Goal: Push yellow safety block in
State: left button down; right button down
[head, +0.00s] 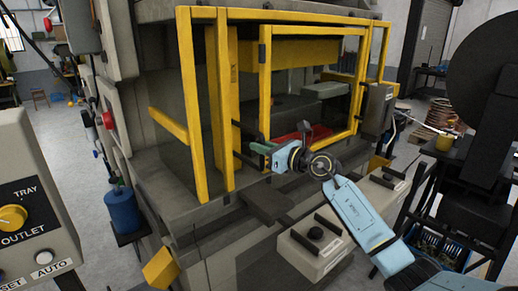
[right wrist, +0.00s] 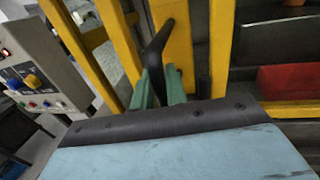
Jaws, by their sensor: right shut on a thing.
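A yellow block (head: 160,268) shows tilted at the lower left of the machine front in the head view. A second yellow block (head: 377,166) shows at the right end of the front; I cannot tell which one is the safety block. My right gripper (head: 259,148) is at the yellow guard door, far from the first block. In the right wrist view its green fingers (right wrist: 161,88) are shut on a black handle (right wrist: 156,45) in front of the yellow frame. My left gripper is not in view.
The yellow guard frame (head: 188,100) stands across the machine opening, with a red part (head: 318,132) inside. Grey button boxes (head: 315,245) stand along the front. A control panel (head: 30,200) is at the left, near a blue container (head: 122,210). Floor shows at the left.

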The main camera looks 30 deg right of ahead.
jog(key=shift+r, duration=0.25)
jog(key=c, duration=1.6)
grip_release()
jog(key=shift+w, duration=0.15)
jog(key=shift+o, duration=0.5)
jog(key=shift+w+f, duration=0.15)
jog(key=shift+f, duration=0.05)
jog(key=shift+s, duration=0.2)
jog(key=b+v, duration=0.2)
jog(key=v, duration=1.1)
jog(key=shift+b, duration=0.4)
